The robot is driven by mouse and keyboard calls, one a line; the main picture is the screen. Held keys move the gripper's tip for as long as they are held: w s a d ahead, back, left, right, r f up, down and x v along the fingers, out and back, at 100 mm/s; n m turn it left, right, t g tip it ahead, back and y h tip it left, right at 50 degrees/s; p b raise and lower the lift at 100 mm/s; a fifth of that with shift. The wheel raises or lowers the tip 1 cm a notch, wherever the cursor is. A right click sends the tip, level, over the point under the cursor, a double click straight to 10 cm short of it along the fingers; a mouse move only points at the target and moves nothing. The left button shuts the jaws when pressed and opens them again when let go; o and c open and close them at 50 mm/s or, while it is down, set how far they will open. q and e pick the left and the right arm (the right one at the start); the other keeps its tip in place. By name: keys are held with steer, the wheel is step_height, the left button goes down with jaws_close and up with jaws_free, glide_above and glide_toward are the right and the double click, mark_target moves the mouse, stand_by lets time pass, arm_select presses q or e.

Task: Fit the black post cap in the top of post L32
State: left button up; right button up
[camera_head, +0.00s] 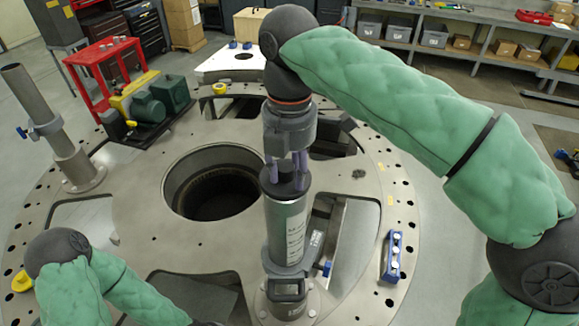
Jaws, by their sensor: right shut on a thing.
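A grey metal post (287,225) with a pale printed label stands upright near the middle of the turret plate (140,215); the label is too small to read as L32. The black post cap (286,187) is a dark disc at the post's top. My right gripper (286,172) points straight down over the post, its fingers shut on the cap. From this angle I cannot tell whether the cap sits in the post or just above it. My left arm shows at the bottom left; its gripper is out of view.
A second, bare post (30,95) with a blue-handled clamp stands at the left. A large round opening (213,182) lies left of the labelled post. A red frame with a green motor (150,103) stands behind left. A blue-white block (393,256) lies at the right.

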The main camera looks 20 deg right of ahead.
mark_target(290, 170)
steer(key=shift+f+b, duration=0.35)
steer(key=shift+f, duration=0.2)
steer(key=o, duration=1)
step_height(290, 170, up, 11)
steer(key=p, duration=1)
steer(key=shift+p, duration=0.35)
